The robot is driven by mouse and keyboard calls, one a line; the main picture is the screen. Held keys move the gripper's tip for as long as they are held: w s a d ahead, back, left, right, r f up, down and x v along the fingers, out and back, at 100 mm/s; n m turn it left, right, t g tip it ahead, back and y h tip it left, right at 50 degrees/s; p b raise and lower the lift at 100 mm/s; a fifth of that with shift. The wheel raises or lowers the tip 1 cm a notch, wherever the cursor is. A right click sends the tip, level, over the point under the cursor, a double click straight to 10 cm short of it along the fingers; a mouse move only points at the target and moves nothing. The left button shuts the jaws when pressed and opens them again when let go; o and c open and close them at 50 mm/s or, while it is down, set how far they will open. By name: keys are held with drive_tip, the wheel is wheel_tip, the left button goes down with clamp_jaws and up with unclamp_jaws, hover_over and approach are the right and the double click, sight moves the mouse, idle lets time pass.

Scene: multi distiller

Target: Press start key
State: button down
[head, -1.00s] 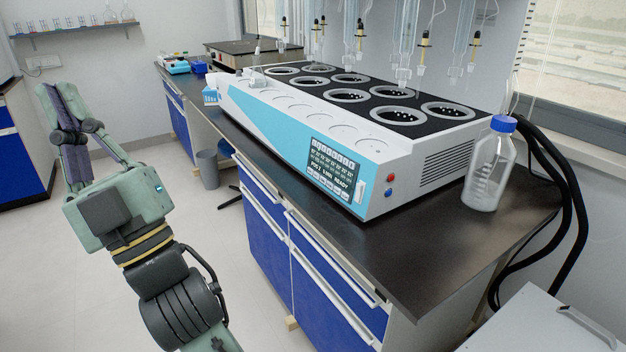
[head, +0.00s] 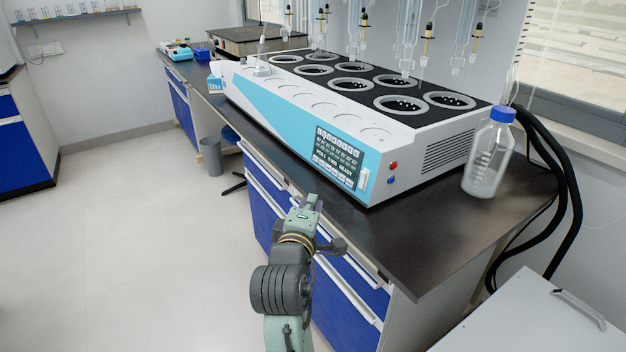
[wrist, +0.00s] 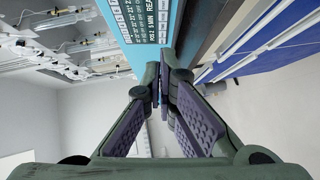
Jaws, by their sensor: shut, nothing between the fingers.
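The multi distiller (head: 300,105) is a long white and light-blue machine on the dark bench. Its black control panel (head: 338,158) is on the sloped front at the right end, with white characters, a status line ending in "READY" and a row of small keys (head: 332,177) along the bottom. I cannot read which key is start. My gripper (wrist: 165,80) is shut and empty. In the head view it is in front of the bench, below and left of the panel, with its fingertips hard to make out. In the wrist view the panel (wrist: 138,18) lies beyond the fingertips, apart from them.
A red button (head: 394,165) and a blue button (head: 391,180) sit on the machine's right end. A blue-capped glass bottle (head: 487,165) stands on the dark bench top (head: 420,235) to the right. Blue drawers (head: 262,215) are below the bench. The floor at left is clear.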

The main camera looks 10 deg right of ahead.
sight(342, 178)
drive_tip(key=shift+d, duration=0.1)
drive_tip(key=p+x, duration=0.2)
drive_tip(key=x, duration=0.8)
drive_tip(key=shift+r, duration=0.1)
drive_tip(key=shift+w+d+f+p, duration=0.15)
drive_tip(key=shift+w+d+p, duration=0.15)
drive_tip(key=shift+d, duration=0.3)
drive_tip(key=shift+w+d+f+p, duration=0.2)
drive_tip(key=shift+d+p, duration=0.15)
drive_tip(key=shift+d, duration=0.25)
drive_tip(key=shift+w+d+f, duration=0.15)
drive_tip(key=shift+w+d, duration=0.15)
drive_tip(key=shift+d, duration=0.3)
